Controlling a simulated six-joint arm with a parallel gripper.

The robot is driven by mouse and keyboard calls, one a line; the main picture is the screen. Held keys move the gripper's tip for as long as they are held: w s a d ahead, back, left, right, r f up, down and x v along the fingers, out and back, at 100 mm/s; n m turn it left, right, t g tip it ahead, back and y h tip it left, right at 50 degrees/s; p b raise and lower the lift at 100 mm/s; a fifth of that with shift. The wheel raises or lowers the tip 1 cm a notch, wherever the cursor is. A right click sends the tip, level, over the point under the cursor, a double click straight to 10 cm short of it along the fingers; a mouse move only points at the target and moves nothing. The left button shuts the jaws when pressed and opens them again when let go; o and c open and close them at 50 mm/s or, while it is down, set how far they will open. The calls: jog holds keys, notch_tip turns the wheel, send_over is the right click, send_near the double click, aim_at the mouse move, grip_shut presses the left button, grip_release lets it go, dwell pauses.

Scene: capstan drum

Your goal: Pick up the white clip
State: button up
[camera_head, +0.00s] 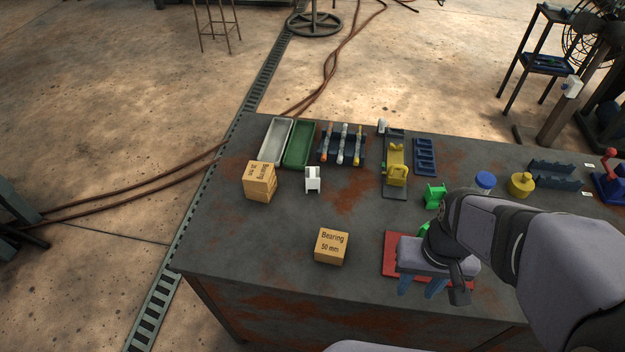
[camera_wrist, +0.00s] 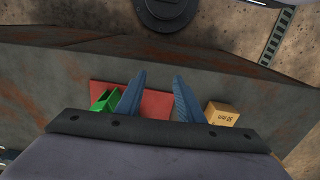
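The white clip (camera_head: 313,180) stands on the dark table in the head view, left of the middle, just right of a cardboard box. It is not seen in the wrist view. My gripper (camera_head: 420,288) is over the red mat (camera_head: 390,262) near the table's front edge, well to the right of the clip and closer to the front. In the wrist view its two blue fingers (camera_wrist: 160,76) are apart, with nothing between them. The red mat (camera_wrist: 155,104) shows below them.
A cardboard box (camera_head: 261,181) stands beside the clip; trays (camera_head: 299,145) lie behind it. A bearing box (camera_head: 332,246) stands between clip and gripper. Table between the boxes is clear.

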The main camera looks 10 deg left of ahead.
jog(key=w+d+n+t+h+b, duration=0.2)
jog(key=w+n+t+h+b, duration=0.2)
jog(key=w+n+b, duration=0.5)
notch_tip(320, 180, up, 3)
jog(key=n+t+y+b, duration=0.7)
jog(key=n+t+b, duration=0.2)
jog(key=n, duration=2.1)
send_over(313, 180)
jog(key=s, duration=0.5)
jog(key=shift+m, duration=0.3)
jog(key=f, duration=0.7)
jog(key=shift+w+d+f+p, duration=0.2)
jog(key=shift+d+p, duration=0.1)
jog(key=shift+f, duration=0.45)
jog(key=shift+d+p+x, duration=0.2)
jog(key=shift+p+x, duration=0.35)
jog(key=shift+x, duration=3.15)
jog(key=shift+w+r, duration=0.1)
jog(key=shift+r, duration=0.05)
